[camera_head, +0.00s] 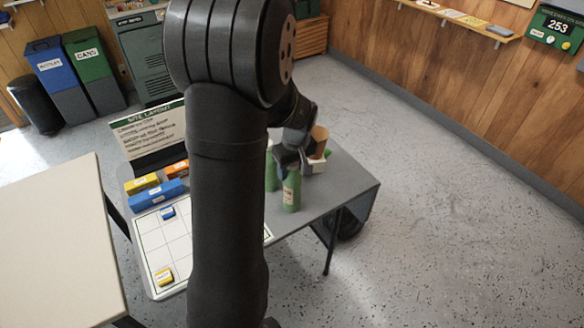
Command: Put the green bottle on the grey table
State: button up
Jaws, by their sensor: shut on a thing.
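A green bottle (291,192) with a pale label stands upright at the front right of the grey table (340,184). My gripper (290,164) is above it and shut around its top. The bottle's base appears at the table surface, but I cannot tell whether it touches. A second green object (271,172), perhaps another bottle, is just left of it and partly hidden by my arm.
An orange-brown cup (319,138) is behind the gripper. A white grid board (150,238) with small blocks, blue (158,193) and yellow (142,184) boxes and a sign (148,130) are left of my arm. A beige table (55,245) is further left. The table's right end has bare room.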

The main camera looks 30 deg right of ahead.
jog(key=shift+f, duration=0.1)
jog(key=o, duration=1.2)
jog(key=r, duration=0.4)
jog(key=s+r, duration=0.1)
jog(key=r, duration=0.3)
jog(key=s+r, duration=0.1)
jog(key=r, duration=0.3)
jog(key=shift+w, duration=0.1)
